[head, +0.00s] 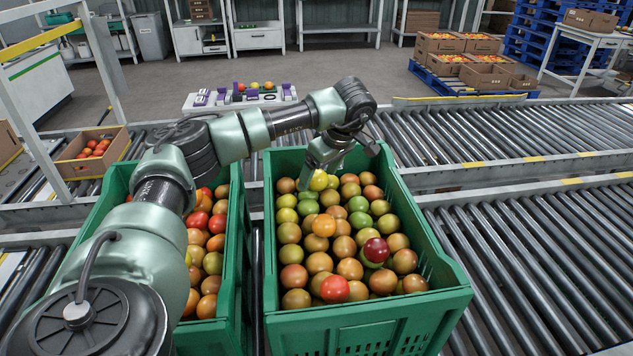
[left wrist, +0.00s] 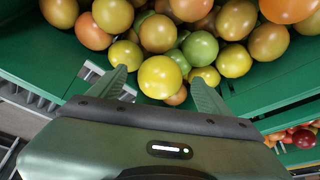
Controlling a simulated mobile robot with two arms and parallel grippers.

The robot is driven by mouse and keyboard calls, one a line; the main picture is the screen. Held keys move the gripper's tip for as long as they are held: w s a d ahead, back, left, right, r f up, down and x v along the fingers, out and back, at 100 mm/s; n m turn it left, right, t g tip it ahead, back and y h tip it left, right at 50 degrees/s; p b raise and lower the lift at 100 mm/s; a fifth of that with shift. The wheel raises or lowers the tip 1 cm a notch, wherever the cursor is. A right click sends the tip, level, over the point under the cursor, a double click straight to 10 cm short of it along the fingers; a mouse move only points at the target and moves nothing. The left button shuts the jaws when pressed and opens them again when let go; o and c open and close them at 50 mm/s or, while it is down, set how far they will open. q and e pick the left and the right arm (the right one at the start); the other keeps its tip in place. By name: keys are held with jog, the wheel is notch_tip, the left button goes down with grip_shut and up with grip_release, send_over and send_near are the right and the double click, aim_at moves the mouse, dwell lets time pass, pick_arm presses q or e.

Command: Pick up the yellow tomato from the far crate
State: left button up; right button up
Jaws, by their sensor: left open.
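A green crate (head: 372,313) right of centre in the head view holds many orange, green, yellow and red tomatoes. My left gripper (head: 318,176) reaches down at this crate's far end. A yellow tomato (head: 319,181) shows right at its fingers. In the left wrist view the yellow tomato (left wrist: 160,77) lies between the two open fingertips of my left gripper (left wrist: 160,80), with other tomatoes close behind it. Whether the fingers touch it I cannot tell. The crate's green wall (left wrist: 40,50) shows there too. My right gripper is in neither view.
A second green crate (head: 236,285) of tomatoes stands to the left, partly hidden by my left arm. Roller conveyors (head: 545,250) run on the right and behind. A cardboard box of red tomatoes (head: 92,158) sits at the left. A small white table (head: 240,98) stands beyond.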

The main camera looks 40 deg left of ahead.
pick_arm(q)
jog(key=shift+a+f, duration=0.2)
jog(key=shift+f, duration=0.2)
jog(key=c, duration=1)
